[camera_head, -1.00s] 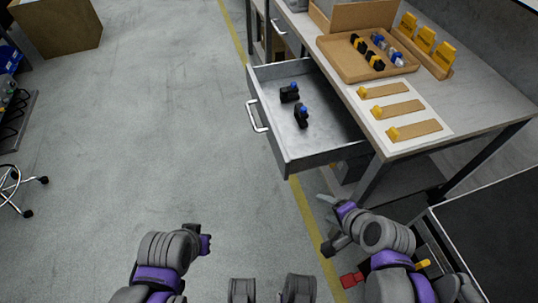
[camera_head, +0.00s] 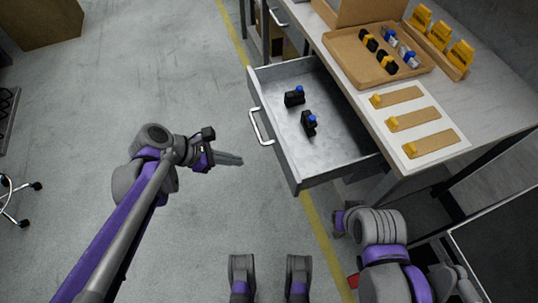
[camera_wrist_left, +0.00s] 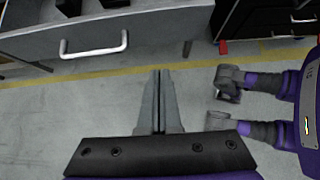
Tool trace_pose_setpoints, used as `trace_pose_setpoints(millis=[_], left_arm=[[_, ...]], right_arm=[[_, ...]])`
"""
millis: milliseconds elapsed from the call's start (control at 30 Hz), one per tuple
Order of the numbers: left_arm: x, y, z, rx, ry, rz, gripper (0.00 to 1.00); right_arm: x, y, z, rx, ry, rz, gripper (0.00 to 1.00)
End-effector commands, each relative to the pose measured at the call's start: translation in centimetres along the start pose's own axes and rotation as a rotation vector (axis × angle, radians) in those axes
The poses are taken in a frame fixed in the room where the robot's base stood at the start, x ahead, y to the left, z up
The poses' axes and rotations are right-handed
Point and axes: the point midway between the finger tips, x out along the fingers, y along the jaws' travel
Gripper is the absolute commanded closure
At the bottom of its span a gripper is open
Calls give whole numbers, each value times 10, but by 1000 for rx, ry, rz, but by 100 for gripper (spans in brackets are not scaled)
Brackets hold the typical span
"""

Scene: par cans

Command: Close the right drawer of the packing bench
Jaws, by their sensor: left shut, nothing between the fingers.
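The right drawer (camera_head: 345,152) of the packing bench (camera_head: 480,88) is pulled well out, with two black-and-blue parts lying in it. Its metal handle (camera_head: 259,127) is on the front panel, facing left. My left gripper (camera_head: 240,160) is shut and empty, in front of the drawer front, a little left of it and apart from it. In the left wrist view the handle (camera_wrist_left: 94,48) shows ahead and to the left of the fingertips (camera_wrist_left: 160,72). My right arm is at the lower right, and its gripper is not clearly visible.
A cardboard tray (camera_head: 340,50) with small parts, a white sheet with cardboard strips (camera_head: 425,118) and yellow holders (camera_head: 442,35) are on the bench top. A second drawer handle shows farther back. The grey floor (camera_head: 150,80) left of the drawer is clear.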

Motion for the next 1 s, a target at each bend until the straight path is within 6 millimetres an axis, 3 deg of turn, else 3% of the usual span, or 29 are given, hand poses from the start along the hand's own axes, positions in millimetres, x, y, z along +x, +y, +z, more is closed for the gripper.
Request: trace_pose_setpoints(millis=[167, 600, 800, 1000], left_arm=[[16, 0, 0, -20, -8, -6, 100], [106, 0, 0, -15, -7, -6, 100], [122, 0, 23, -15, -6, -4, 100], [128, 1, 30, -17, -6, -2, 100]], right_arm=[[5, 0, 2, 1, -2, 0, 33], [32, 0, 12, 1, -11, 0, 33], [32, 0, 12, 1, -12, 0, 33], [33, 0, 12, 1, -12, 0, 33]])
